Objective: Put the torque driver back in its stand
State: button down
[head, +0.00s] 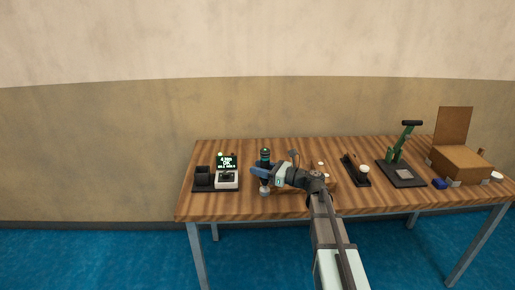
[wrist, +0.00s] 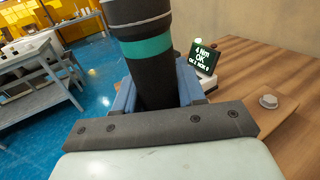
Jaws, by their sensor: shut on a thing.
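The torque driver (head: 265,155) is dark with a teal band and stands about upright in my gripper (head: 261,172). In the wrist view the driver (wrist: 148,55) fills the space between the blue fingers (wrist: 150,95), which are shut on it. Its lower end is hidden by the gripper in the wrist view. A dark block-like holder (head: 203,175) at the left end of the table looks like the stand. It is left of my gripper and apart from the driver.
A screen (head: 227,160) reading "4 Nm OK" stands behind a white device (head: 227,180), between holder and gripper. A grey knob-like part (head: 265,190) shows below the gripper. A black rack (head: 354,170), green press (head: 402,155) and cardboard box (head: 460,160) stand right on the wooden table (head: 290,211).

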jog(key=s+d+f+m+t+h, duration=0.1)
jog(key=s+d+f, duration=0.4)
jog(key=s, duration=0.3)
jog(key=s+d+f+t, duration=0.1)
jog(key=s+d+f, duration=0.5)
jog(key=s, duration=0.2)
jog(key=w+a+r+n+g+y, duration=0.15)
jog(key=w+a+r, duration=0.25)
jog(key=a, duration=0.6)
jog(key=w+a+r+n+g, duration=0.1)
jog(key=w+a+r+g, duration=0.25)
jog(key=a, duration=0.55)
jog(key=w+a+r+n+g+y, duration=0.15)
jog(key=w+a+r, duration=0.3)
jog(key=a, duration=0.55)
jog(key=w+a+r, duration=0.2)
jog(key=w, duration=0.4)
jog(key=w+a+r+m+t, duration=0.1)
jog(key=w+a+r, duration=0.2)
jog(key=w, duration=0.3)
jog(key=w+a+r+t+h, duration=0.1)
jog(key=w+a+r, duration=0.1)
jog(key=w, duration=0.4)
jog(key=shift+a+r+m, duration=0.25)
jog(key=shift+a+m, duration=0.05)
jog(key=shift+a, duration=0.1)
jog(key=shift+w+t, duration=0.1)
jog(key=shift+t, duration=0.15)
